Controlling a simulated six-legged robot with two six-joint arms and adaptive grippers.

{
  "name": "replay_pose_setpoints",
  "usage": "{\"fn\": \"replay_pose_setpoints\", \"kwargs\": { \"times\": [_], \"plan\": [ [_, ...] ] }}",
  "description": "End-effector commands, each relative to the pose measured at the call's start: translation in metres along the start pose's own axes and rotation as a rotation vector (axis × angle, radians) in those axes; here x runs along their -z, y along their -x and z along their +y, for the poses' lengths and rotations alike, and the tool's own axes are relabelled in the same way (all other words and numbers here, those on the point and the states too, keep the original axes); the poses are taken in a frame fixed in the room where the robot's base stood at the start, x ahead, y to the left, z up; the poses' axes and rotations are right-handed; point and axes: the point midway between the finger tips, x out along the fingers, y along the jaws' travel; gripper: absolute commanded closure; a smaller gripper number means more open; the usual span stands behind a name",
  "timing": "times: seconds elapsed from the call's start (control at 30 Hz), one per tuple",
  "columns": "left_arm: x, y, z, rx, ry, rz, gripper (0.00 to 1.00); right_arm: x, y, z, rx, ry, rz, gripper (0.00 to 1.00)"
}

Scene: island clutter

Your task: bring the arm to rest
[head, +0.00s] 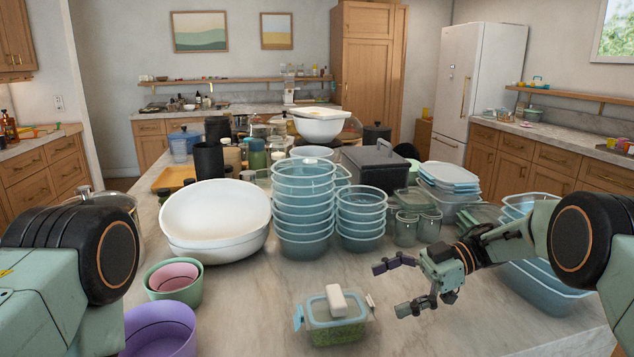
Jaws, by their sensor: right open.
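My right gripper (388,288) is open and empty above the front of the island, reaching in from the right with its fingers pointing left. Just left of it and apart from it, a clear container with green contents and a blue-rimmed lid (335,316) stands on the counter. A small white block-like piece (336,300) sits on its lid. My left arm shows only as a large green and black part at the left edge; its gripper is not in view.
A large white bowl (215,215), stacked blue tubs (303,205), glass jars (406,228) and a grey lidded box (375,165) crowd behind. Green (160,290) and purple (160,335) bowls stand front left; blue containers (540,290) stand right, under my right arm.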

Motion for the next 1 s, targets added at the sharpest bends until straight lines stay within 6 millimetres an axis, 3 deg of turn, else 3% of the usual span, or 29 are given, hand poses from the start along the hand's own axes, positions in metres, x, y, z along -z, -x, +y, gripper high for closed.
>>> {"fn": "replay_pose_setpoints", "kwargs": {
  "times": [0.17, 0.4, 1.0],
  "plan": [
    [0.000, 0.000, 0.000, 0.000, 0.000, 0.000, 0.60, -0.001, 0.038, 0.000, -0.004, 0.000, -0.002, 0.00],
    [0.000, 0.000, 0.000, 0.000, 0.000, 0.000, 0.60, -0.001, 0.061, 0.000, -0.001, -0.001, -0.001, 0.00],
    [0.000, 0.000, 0.000, 0.000, 0.000, 0.000, 0.60, 0.000, 0.059, 0.000, 0.001, -0.002, 0.001, 0.00]
  ]
}}
